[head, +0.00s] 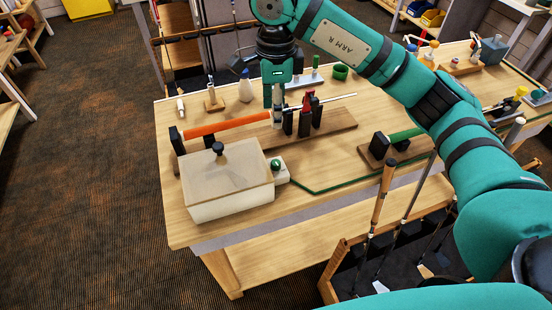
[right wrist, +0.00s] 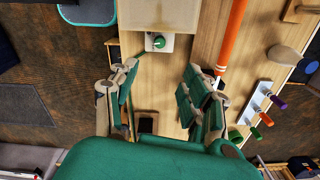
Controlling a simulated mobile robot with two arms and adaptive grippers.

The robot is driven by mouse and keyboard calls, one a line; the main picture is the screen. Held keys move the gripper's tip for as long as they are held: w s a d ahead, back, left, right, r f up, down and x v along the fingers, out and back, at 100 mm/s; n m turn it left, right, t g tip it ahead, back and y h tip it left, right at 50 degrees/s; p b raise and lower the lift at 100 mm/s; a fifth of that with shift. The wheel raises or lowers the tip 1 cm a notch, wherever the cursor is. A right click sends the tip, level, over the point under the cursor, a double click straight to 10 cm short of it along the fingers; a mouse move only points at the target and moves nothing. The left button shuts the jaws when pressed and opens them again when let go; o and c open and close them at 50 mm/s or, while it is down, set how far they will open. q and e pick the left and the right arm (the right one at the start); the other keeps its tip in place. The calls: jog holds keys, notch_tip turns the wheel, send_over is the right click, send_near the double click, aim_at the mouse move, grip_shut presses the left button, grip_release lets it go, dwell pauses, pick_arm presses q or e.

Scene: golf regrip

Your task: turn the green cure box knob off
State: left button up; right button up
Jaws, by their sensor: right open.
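The cure box (head: 228,190) is a pale box with a translucent lid and dark lid knob at the bench's front left. Its green knob (head: 275,164) sits on a small white housing at the box's right side. In the right wrist view the green knob (right wrist: 158,43) lies at top centre, beyond the fingertips, with the cure box (right wrist: 160,12) above it. My right gripper (head: 277,108) points down over the bench, behind the knob in the head view. In the wrist view its fingers (right wrist: 158,85) are wide apart with nothing between them. My left gripper is not in view.
An orange grip (head: 228,126) lies in a wooden holder behind the cure box. Red-handled clamps (head: 307,103) stand right of my gripper. A white bottle (head: 246,86) stands at the back. Bare bench (head: 320,165) lies right of the knob.

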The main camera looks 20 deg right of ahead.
aim_at(276, 162)
notch_tip(276, 162, down, 17)
jog(key=p, duration=0.4)
jog(key=shift+f+p, duration=0.1)
jog(key=shift+p, duration=0.3)
grip_shut()
